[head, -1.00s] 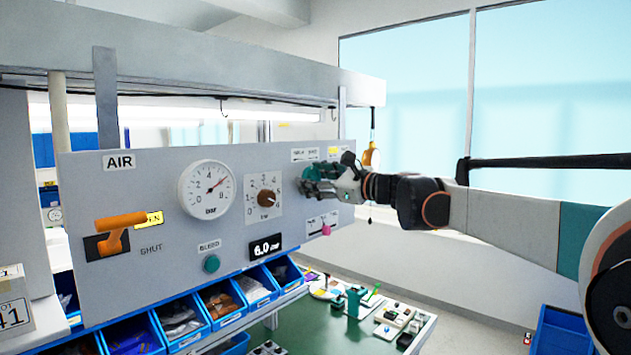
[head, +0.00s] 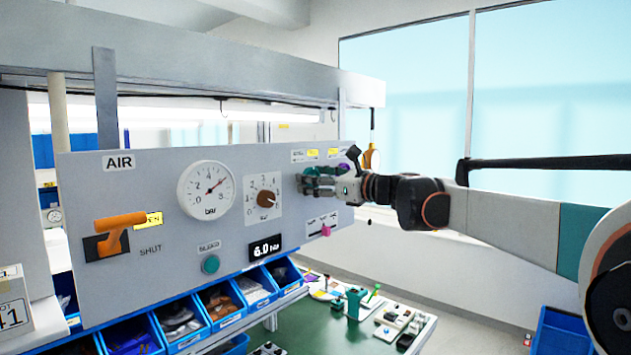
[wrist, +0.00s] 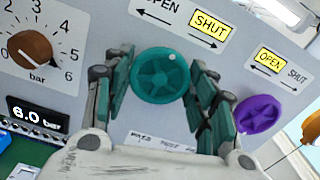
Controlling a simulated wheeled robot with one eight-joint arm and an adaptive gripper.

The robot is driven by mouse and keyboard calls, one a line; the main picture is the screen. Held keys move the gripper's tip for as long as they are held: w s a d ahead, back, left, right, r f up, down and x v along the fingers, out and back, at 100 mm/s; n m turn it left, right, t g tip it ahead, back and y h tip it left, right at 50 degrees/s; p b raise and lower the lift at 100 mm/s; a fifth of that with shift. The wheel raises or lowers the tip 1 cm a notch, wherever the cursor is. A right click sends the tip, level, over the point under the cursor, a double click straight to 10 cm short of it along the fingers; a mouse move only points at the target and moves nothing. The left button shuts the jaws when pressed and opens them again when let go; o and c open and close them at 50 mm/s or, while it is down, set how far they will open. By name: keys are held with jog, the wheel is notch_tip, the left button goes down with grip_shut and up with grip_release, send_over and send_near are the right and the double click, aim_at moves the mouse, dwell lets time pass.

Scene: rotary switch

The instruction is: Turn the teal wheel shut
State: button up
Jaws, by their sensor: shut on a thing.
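The teal wheel (wrist: 160,76) is on the grey panel in the wrist view, with a small pale dot near its upper right rim. My gripper (wrist: 161,68) has its teal-padded fingers on both sides of the wheel and is shut on it. The label above the wheel reads OPEN and SHUT (wrist: 210,23), with SHUT lit yellow. In the head view my gripper (head: 312,180) is at the panel's right part, and its fingers largely hide the teal wheel.
A purple wheel (wrist: 258,114) sits close to the right finger; its OPEN label (wrist: 269,61) is yellow. A brown pressure knob (wrist: 30,48) and a display reading 6.0 bar (head: 267,249) are to the left. An orange lever (head: 115,232) is at the panel's far left.

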jog(key=o, duration=1)
jog(key=shift+f, duration=0.1)
jog(key=shift+o, duration=0.2)
jog(key=v, duration=1.2)
jog(key=s+f+n+g+h+b, duration=0.15)
jog(key=s+f+n+b, duration=0.35)
jog(key=f, duration=0.5)
jog(key=s+d+f+n+g+h+b, duration=0.1)
jog(key=s+f+n+h+b, duration=0.25)
jog(key=s+f, duration=0.5)
jog(key=s+f+n+g+h+b, duration=0.1)
jog(key=s+f+n+b, duration=0.3)
jog(key=f, duration=0.7)
jog(key=s+d+f+n+h+b, duration=0.2)
jog(key=s+d+f+n+b, duration=0.1)
jog(key=f, duration=0.7)
jog(key=s+d+f+n+h+b, duration=0.3)
jog(key=s+d+f+n+b, duration=0.1)
jog(key=s+f, duration=0.6)
jog(key=s+d+f+n+h+b, duration=0.3)
jog(key=s+d+f+b, duration=0.3)
jog(key=f, duration=0.5)
jog(key=shift+s+n+b, duration=0.25)
jog(key=shift+n+b, duration=0.3)
jog(key=shift+b, duration=0.3)
